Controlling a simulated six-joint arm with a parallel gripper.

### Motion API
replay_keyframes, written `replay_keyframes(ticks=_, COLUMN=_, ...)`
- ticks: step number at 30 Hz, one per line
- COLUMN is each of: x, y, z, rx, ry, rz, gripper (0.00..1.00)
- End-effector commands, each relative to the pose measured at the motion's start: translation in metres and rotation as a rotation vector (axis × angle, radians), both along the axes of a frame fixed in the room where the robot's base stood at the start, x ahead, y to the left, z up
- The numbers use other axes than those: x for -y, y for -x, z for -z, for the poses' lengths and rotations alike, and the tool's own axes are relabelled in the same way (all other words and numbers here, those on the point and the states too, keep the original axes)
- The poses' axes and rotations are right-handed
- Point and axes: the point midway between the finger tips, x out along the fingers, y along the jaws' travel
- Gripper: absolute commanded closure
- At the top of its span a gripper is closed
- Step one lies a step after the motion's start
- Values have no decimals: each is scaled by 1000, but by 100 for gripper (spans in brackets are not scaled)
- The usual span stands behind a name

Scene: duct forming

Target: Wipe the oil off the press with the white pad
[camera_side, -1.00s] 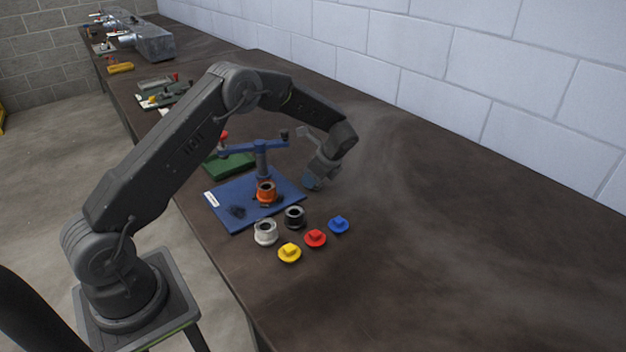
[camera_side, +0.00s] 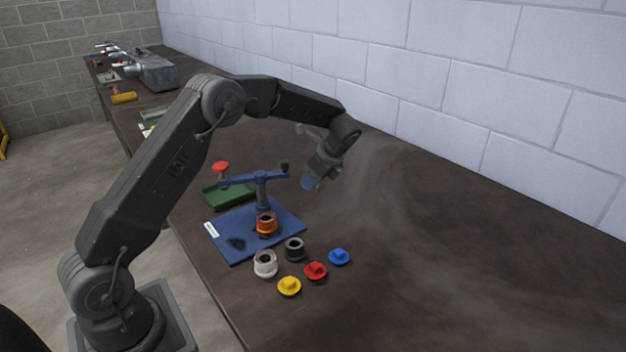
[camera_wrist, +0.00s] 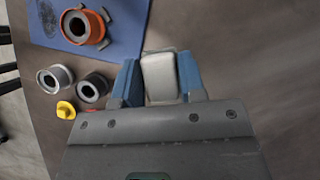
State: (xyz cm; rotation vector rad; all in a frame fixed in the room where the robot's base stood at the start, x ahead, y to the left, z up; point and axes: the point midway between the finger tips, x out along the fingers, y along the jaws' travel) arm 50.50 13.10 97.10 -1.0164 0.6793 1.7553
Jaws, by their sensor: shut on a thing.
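A dark oil smear (camera_side: 236,243) lies on the left front part of the plate. An orange ring-shaped part (camera_side: 266,224) sits on the plate, with a dark patch beside it. My gripper (camera_side: 310,182) is right of the press, above the brown bench. In the wrist view its blue fingers (camera_wrist: 159,76) are shut on the white pad (camera_wrist: 160,74). The side view does not show the pad clearly.
White (camera_side: 265,263) and black (camera_side: 294,248) ring parts stand in front of the plate. Yellow (camera_side: 289,286), red (camera_side: 315,271) and blue (camera_side: 339,257) caps lie near them. The bench (camera_side: 450,240) is clear on the right.

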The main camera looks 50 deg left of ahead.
Motion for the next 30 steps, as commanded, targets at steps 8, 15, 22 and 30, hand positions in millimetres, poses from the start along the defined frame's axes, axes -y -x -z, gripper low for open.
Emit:
replay_keyframes(ticks=8, x=0, y=5, z=-1, rx=1, ry=-1, rz=0, gripper=82)
replay_keyframes(ticks=15, x=-1, y=51, z=-5, rx=-1, ry=-13, rz=-3, gripper=82)
replay_keyframes(ticks=22, x=3, y=126, z=-3, rx=1, ry=-17, rz=-4, gripper=82)
replay_keyframes(ticks=30, x=13, y=201, z=4, rx=3, ry=-7, rz=-1, gripper=82)
